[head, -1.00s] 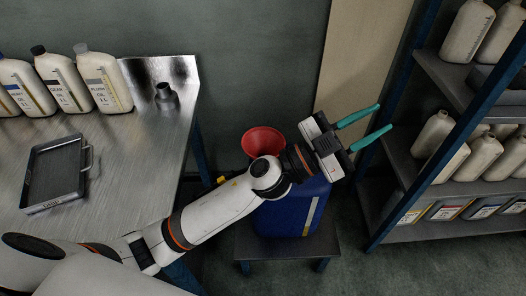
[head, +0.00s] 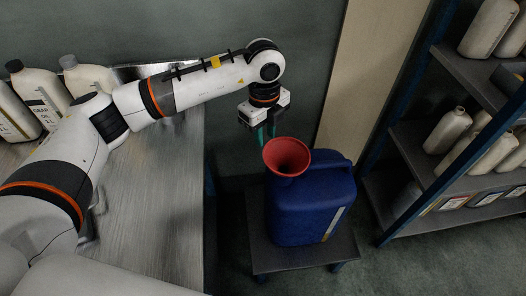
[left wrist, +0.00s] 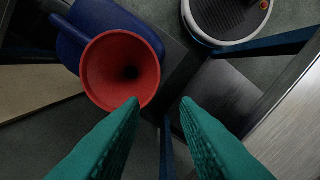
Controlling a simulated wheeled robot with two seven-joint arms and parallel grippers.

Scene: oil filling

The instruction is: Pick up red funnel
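The red funnel (head: 287,157) sits upright on top of the blue canister (head: 312,207). The left wrist view shows the funnel's open mouth (left wrist: 120,71) with a dark hole in it, over the canister (left wrist: 72,45). My left gripper (head: 262,138) points down just behind and left of the funnel. In the left wrist view its two teal fingers (left wrist: 160,101) are apart with nothing between them. The left fingertip overlaps the funnel's rim in that view; I cannot tell whether it touches. My right gripper is in neither view.
The canister stands on a small dark stand (head: 262,250). A metal table (head: 150,215) with several white bottles lies left, partly behind my left arm. A shelf rack (head: 470,70) with bottles stands right. A wooden panel (head: 350,75) is behind.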

